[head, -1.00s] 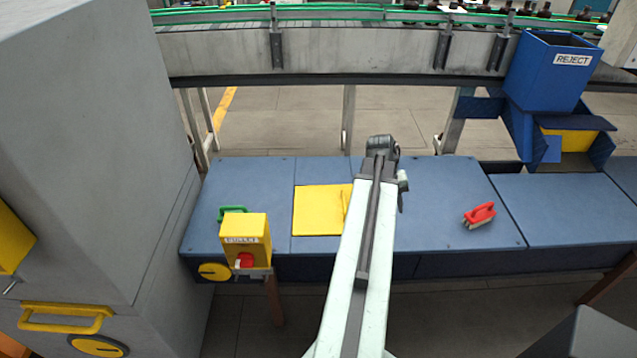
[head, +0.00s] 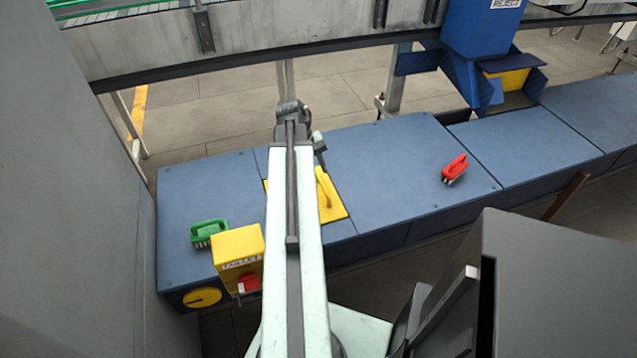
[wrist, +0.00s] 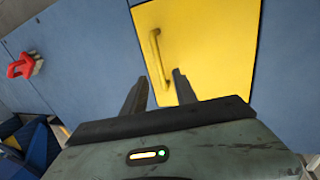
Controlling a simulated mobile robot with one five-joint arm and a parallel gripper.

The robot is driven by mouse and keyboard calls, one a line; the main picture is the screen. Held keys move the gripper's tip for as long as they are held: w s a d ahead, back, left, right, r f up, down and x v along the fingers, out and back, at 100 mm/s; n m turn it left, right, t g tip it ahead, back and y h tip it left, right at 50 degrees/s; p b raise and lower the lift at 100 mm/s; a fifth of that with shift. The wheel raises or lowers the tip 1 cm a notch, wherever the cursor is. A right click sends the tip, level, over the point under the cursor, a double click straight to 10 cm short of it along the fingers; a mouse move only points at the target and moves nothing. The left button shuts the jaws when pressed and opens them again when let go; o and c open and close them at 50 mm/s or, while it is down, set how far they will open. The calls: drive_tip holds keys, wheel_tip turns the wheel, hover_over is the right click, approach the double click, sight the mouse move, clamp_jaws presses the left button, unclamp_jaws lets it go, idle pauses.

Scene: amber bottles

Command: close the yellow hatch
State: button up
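The yellow hatch (head: 336,208) is a flat square panel in the blue bench top, with a raised yellow bar handle (head: 324,187). It looks flat with the bench, though my arm hides its left part in the head view. In the wrist view the hatch (wrist: 215,45) fills the upper middle, with its handle (wrist: 157,58) along the left side. My gripper (wrist: 158,82) is open and empty, its fingertips pointing toward the handle. I see no contact, and the height of the gap is unclear.
A yellow box with a red button (head: 238,250) stands at the bench's front left, beside a green brush (head: 208,232). A red brush (head: 455,168) lies to the right. A blue reject bin (head: 482,30) is at the back. A dark grey cabinet (head: 560,280) is front right.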

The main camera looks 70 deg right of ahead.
sight(322, 185)
drive_tip(key=b+x, duration=0.4)
drive_tip(key=x, duration=0.1)
drive_tip(key=shift+s+f, duration=0.15)
drive_tip(key=shift+f, duration=0.25)
drive_tip(key=shift+r, duration=0.15)
drive_tip(key=shift+c, duration=0.2)
clamp_jaws()
idle(0.5)
drive_tip(key=shift+o, duration=0.2)
unclamp_jaws()
drive_tip(key=shift+r, duration=0.1)
